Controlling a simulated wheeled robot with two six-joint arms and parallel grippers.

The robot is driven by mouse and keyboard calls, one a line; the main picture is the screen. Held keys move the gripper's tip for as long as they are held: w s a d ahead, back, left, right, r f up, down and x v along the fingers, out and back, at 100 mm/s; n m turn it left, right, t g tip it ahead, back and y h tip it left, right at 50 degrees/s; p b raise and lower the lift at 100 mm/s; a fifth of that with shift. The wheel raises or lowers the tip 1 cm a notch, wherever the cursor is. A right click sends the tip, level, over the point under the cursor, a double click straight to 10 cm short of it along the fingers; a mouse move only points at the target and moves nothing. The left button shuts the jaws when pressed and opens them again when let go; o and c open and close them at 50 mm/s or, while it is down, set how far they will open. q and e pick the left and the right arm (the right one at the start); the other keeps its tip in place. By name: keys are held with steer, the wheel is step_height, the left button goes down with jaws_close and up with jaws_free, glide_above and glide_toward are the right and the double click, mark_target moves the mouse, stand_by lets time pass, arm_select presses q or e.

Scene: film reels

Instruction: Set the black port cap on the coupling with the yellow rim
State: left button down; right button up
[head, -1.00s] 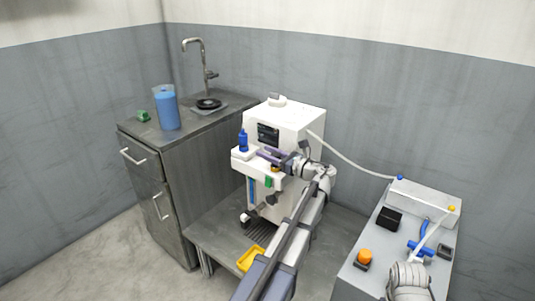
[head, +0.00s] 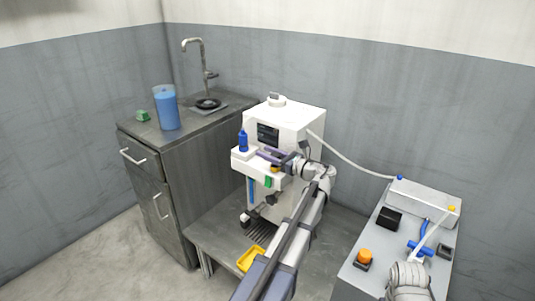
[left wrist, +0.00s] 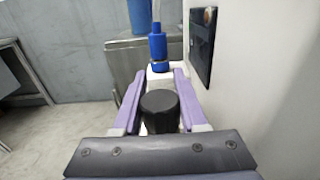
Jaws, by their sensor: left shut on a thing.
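My left gripper (head: 268,154), with purple fingers, is at the shelf on the front of the white machine (head: 290,125). In the left wrist view the black port cap (left wrist: 160,108) sits between the fingers, and the gripper is shut on it. I cannot make the cap out clearly in the head view. A small yellow-orange part (head: 275,169) shows just below the gripper, perhaps the yellow-rimmed coupling; its rim is too small to tell. Whether the cap touches a coupling is hidden. My right arm enters at lower right, but its gripper does not show.
A blue bottle (head: 243,141) stands on the shelf (head: 240,153) beside the gripper; it also shows in the left wrist view (left wrist: 158,50). A yellow tray (head: 251,258) lies low in front. A grey console (head: 365,285) stands at right, a sink counter (head: 150,130) at left.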

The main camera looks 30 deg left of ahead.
arm_select(q)
steer(key=shift+f+b, duration=0.55)
steer(key=c, duration=0.7)
jaws_free()
steer(key=shift+c, duration=0.2)
steer(key=d, duration=1.1)
steer(key=shift+s, duration=0.45)
steer(key=shift+s, duration=0.1)
